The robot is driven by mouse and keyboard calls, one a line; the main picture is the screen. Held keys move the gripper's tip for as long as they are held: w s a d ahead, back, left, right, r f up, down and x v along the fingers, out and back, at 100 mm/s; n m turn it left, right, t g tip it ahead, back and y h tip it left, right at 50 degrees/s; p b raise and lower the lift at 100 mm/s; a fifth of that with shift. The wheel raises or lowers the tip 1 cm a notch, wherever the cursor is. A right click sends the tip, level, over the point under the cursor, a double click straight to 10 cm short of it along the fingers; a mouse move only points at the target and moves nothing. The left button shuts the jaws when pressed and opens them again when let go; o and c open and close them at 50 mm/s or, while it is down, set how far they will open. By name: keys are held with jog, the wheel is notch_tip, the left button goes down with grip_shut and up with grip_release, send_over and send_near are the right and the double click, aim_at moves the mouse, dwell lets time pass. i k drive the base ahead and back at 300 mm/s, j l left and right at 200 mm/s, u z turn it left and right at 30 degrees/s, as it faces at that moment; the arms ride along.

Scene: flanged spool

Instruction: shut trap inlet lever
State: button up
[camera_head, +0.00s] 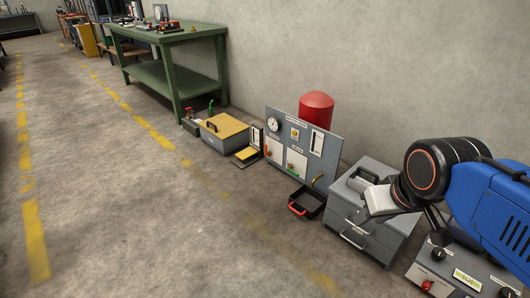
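A grey upright panel (329,152) with a round gauge (273,124) stands on the floor near the wall. It carries small plates with a red and a green part low on its face, and a curved brass-coloured handle (318,181) at its lower right. Its labels are too small to read, so I cannot tell which part is the trap inlet lever. My gripper (379,202) is at the right, over the grey drawer cabinet and apart from the panel. Its fingers are not clear, so I cannot tell whether it is open.
A black tray with a red handle (298,210) juts out before the panel. The grey drawer cabinet (371,242) and a control box (452,262) stand right. A yellow-topped box (223,127) and a green workbench (160,77) are left. The floor in front is clear.

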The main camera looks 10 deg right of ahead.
aim_at(267, 153)
jog(key=i+j, duration=0.4)
jog(key=i, duration=0.2)
jog(key=i+j, duration=0.35)
jog(key=i, duration=0.25)
jog(key=i+j, duration=0.4)
jog(key=i, duration=0.15)
jog(key=i+j, duration=0.4)
jog(key=i, duration=0.2)
